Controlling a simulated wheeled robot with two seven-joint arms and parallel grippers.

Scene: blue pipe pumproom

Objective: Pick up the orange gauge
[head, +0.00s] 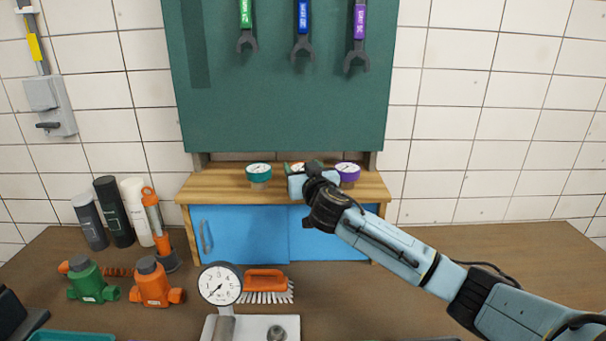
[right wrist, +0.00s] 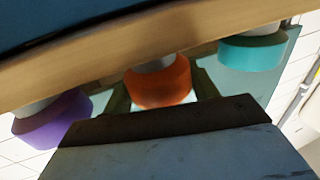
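The orange gauge (right wrist: 160,82) shows in the right wrist view between the two fingers of my right gripper (right wrist: 162,92). A finger stands on each side of it, with a narrow gap visible on the right, so the gripper looks open around it. In the head view the orange gauge (head: 296,167) is mostly hidden behind my right gripper (head: 303,166), in the middle of the wooden shelf top. A teal gauge (head: 259,171) stands to its left and a purple gauge (head: 347,171) to its right. My left gripper is not in view.
The gauges stand on a wooden cabinet (head: 222,188) with blue doors, below a green tool board (head: 290,110) with hanging wrenches. On the bench are a pressure gauge stand (head: 220,285), an orange brush (head: 265,282), valves and bottles at left. The bench right of the cabinet is clear.

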